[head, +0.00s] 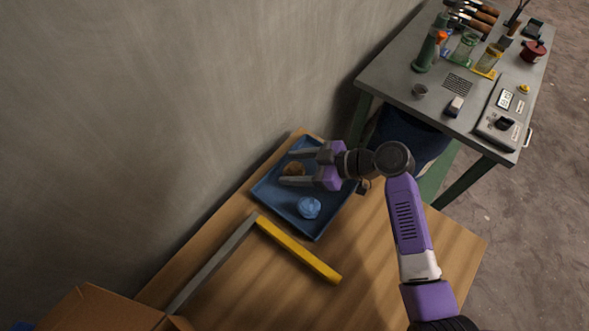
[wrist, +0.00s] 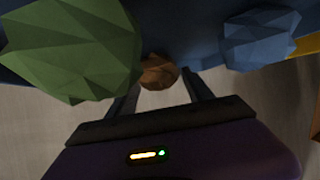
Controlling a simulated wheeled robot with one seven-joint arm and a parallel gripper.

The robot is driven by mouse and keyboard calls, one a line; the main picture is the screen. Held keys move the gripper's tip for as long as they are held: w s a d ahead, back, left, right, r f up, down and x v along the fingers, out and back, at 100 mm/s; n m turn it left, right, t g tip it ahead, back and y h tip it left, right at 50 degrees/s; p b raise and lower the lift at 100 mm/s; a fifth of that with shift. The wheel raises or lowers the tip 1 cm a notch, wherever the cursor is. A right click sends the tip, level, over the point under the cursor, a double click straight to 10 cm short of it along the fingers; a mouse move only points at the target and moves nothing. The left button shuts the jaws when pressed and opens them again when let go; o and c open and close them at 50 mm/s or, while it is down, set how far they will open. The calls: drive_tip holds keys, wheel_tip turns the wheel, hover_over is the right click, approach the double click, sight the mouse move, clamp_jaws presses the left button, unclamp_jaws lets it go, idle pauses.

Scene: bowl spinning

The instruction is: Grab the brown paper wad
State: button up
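The brown paper wad (head: 293,169) lies in the blue tray (head: 280,199). In the wrist view the brown wad (wrist: 159,72) shows between the fingertips of my gripper (wrist: 162,86), with gaps on both sides. In the head view my gripper (head: 286,168) is open, its two fingers pointing left over the tray, one on each side of the wad. Whether the fingers are level with the wad or above it is hard to tell. A blue wad (head: 309,207) lies nearer the front of the tray. A green wad (wrist: 75,45) looks large at left in the wrist view; I cannot make it out in the head view.
The tray sits on a wooden table (head: 390,250) beside a grey wall. A yellow bar (head: 298,250) and a grey bar (head: 214,264) lie in front of it. A cardboard box (head: 100,310) is at lower left. A grey workbench (head: 400,85) with tools stands at upper right.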

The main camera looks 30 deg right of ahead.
drive_tip(key=c, duration=1.1)
drive_tip(key=shift+r, duration=0.1)
